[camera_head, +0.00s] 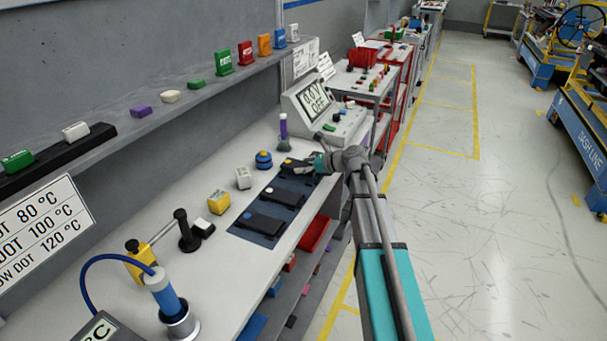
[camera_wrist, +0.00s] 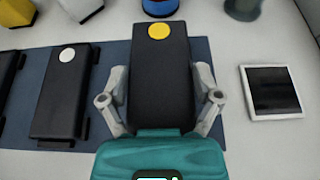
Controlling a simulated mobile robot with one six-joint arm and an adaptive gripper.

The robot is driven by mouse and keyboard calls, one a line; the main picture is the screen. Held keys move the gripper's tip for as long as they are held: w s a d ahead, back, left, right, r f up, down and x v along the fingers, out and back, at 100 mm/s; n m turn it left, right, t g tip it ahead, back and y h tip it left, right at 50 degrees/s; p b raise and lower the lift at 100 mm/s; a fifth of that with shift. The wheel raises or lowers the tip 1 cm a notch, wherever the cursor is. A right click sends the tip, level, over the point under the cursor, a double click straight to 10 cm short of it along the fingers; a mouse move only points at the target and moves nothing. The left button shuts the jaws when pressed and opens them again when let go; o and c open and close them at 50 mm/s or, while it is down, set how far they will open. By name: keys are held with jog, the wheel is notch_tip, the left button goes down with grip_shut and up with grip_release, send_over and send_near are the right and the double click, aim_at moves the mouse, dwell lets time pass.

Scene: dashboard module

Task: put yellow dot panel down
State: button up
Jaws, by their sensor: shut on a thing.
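The yellow dot panel (camera_wrist: 161,85) is a black slab with a yellow dot near its far end. My gripper (camera_wrist: 160,100) is shut on its long sides, one finger on each side. In the head view the panel (camera_head: 296,168) sits at the far end of the blue mat (camera_head: 238,232), with my gripper (camera_head: 315,165) at its right end. The panel is over the mat (camera_wrist: 215,62) and looks flat and low. I cannot tell whether it touches the mat. Its near end is hidden behind the teal gripper body.
A white dot panel (camera_wrist: 66,92) lies on the mat to the left, with another dark panel (camera_wrist: 8,75) beyond it. A white-framed black square (camera_wrist: 273,92) lies to the right.

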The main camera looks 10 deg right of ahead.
aim_at(303, 177)
jog(key=shift+w+f+b, duration=0.1)
jog(key=shift+f+b, duration=1.1)
jog(key=shift+f, duration=0.3)
jog(key=shift+f, duration=0.15)
jog(key=o, duration=1)
jog(key=shift+c, duration=0.2)
jog(key=p+v, duration=0.4)
jog(key=v, duration=1)
jog(key=shift+f+p, duration=0.3)
jog(key=shift+d, duration=0.1)
